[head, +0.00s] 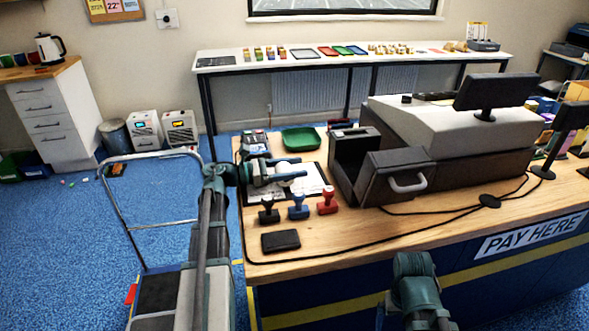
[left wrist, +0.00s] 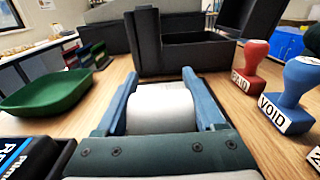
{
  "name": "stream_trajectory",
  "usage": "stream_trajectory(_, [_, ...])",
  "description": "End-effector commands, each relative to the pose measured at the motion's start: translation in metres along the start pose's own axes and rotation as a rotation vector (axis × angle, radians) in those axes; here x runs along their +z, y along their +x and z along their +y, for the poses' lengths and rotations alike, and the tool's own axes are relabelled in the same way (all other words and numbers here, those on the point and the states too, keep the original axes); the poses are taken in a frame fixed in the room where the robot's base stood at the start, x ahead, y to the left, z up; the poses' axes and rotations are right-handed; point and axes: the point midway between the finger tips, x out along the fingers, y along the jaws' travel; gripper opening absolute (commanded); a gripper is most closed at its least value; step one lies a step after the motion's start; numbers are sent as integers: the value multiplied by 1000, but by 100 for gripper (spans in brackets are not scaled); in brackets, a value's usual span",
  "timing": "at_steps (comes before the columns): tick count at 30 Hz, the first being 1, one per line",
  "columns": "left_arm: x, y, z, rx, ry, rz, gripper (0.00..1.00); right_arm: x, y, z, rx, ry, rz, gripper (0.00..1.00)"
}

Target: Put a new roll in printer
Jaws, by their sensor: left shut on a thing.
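My left gripper (head: 298,174) reaches in from the left over the counter, near the clipboard. In the left wrist view its blue fingers (left wrist: 168,103) are shut on a white paper roll (left wrist: 161,108). A dark printer-like box (head: 346,170) stands to the right of the gripper, with an open front part (head: 396,178) bearing a grey handle. In the left wrist view the open black box (left wrist: 187,55) is ahead of the roll, apart from it. My right gripper is not in view; only part of that arm shows at the bottom.
Black, blue (head: 298,207) and red (head: 328,200) stamps stand in front of the clipboard (head: 312,180). A green tray (head: 301,139) lies behind. A black pad (head: 281,241) and a cable lie near the front edge. The till (head: 450,130) fills the right.

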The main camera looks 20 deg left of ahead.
Motion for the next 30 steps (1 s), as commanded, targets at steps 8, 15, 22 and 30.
stream_trajectory(8, [0,0,0,0,0,0,100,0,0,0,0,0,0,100])
stream_trajectory(15, [2,-3,0,1,0,0,100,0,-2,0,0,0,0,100])
stream_trajectory(22, [2,-45,1,5,0,0,100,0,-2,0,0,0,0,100])
stream_trajectory(30, [2,-96,1,3,0,0,100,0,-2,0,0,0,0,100])
